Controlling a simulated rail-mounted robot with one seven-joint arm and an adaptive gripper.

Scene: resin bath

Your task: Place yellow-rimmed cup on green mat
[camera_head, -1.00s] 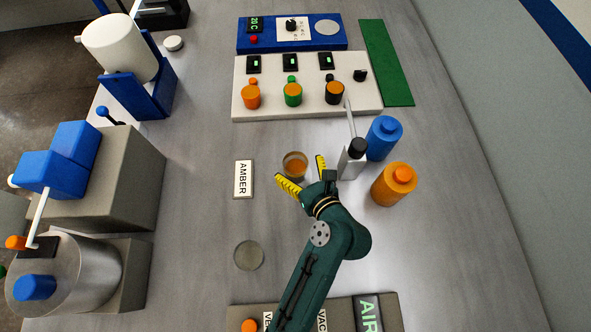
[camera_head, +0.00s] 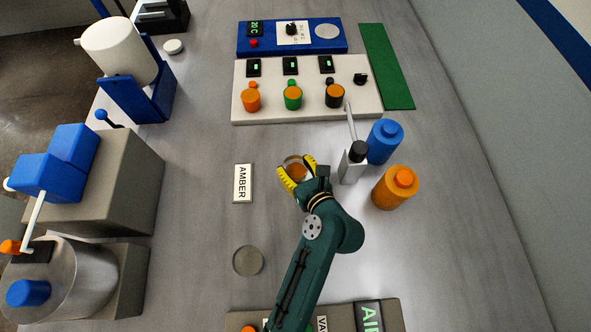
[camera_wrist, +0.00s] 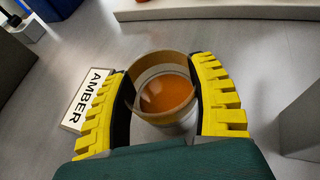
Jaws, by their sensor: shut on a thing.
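The yellow-rimmed cup (camera_head: 297,170) holds orange liquid and stands upright on the grey bench, right of the AMBER label. It also shows in the wrist view (camera_wrist: 163,118), between the two yellow ribbed fingers. My gripper (camera_head: 298,167) is shut around the cup's sides; the fingers hide parts of its wall. In the wrist view my gripper (camera_wrist: 162,82) has one finger at each side of the cup.
The AMBER label (camera_head: 243,183) lies left of the cup. A grey dispenser with black top (camera_head: 354,163), a blue bottle (camera_head: 383,141) and an orange bottle (camera_head: 395,187) stand to the right. The white panel (camera_head: 307,108) holds several small cups. A round disc (camera_head: 248,260) lies nearer.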

